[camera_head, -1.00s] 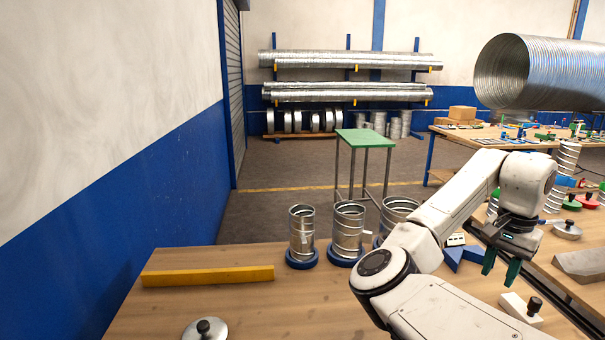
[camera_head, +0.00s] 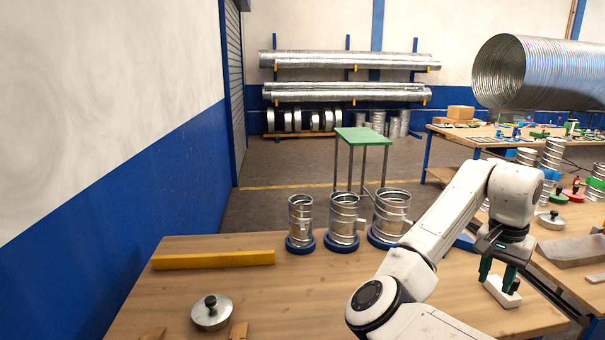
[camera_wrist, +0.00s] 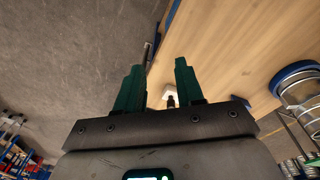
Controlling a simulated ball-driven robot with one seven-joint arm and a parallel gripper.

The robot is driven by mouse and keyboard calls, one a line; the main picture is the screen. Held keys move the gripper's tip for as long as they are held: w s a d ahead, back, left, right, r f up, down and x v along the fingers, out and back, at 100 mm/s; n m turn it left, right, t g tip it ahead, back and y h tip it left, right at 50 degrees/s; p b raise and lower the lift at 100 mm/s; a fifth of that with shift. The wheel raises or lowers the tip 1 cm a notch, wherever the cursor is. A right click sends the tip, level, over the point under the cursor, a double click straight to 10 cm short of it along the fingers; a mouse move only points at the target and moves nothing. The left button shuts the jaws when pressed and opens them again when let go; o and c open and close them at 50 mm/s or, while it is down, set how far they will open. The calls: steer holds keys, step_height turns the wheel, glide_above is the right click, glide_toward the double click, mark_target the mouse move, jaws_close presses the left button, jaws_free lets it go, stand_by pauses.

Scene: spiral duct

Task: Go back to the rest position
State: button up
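My gripper (camera_head: 496,273) is at the right of the head view, on my bent white arm, with its green fingers pointing down. In the wrist view the two fingers (camera_wrist: 159,68) stand apart with nothing held between them. A white block with a black knob (camera_head: 502,291) lies on the wooden table below the fingers. It also shows small between the fingers in the wrist view (camera_wrist: 169,95), apparently apart from them.
Three metal duct pieces on blue bases (camera_head: 343,220) stand at the table's far edge. A yellow bar (camera_head: 213,259) and a knobbed metal lid (camera_head: 211,313) lie at left. A second table (camera_head: 575,250) stands right, past a gap. The table's middle is clear.

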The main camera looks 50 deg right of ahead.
steer(key=w+a+f+n+h+b, duration=0.1)
steer(key=w+a+f+n+h, duration=0.1)
steer(key=w+a+f+n, duration=0.4)
steer(key=w+a+f+n+h, duration=0.25)
steer(key=a+f+n, duration=0.25)
steer(key=a+f, duration=0.4)
steer(key=s+a+f+n+y, duration=0.1)
steer(key=a+f, duration=0.3)
steer(key=a, duration=0.4)
steer(key=s+a+f+n+t+y, duration=0.1)
steer(key=s+a+f+n+y, duration=0.1)
steer(key=a, duration=0.5)
steer(key=s+a+f+n+y, duration=0.2)
steer(key=s+a+f+n, duration=0.1)
steer(key=a+f, duration=0.3)
steer(key=a+n, duration=0.1)
steer(key=a, duration=0.1)
steer(key=shift+s+a+f+n+t, duration=0.15)
steer(key=shift+a+f+n+t, duration=0.1)
steer(key=shift+a+n+t, duration=0.05)
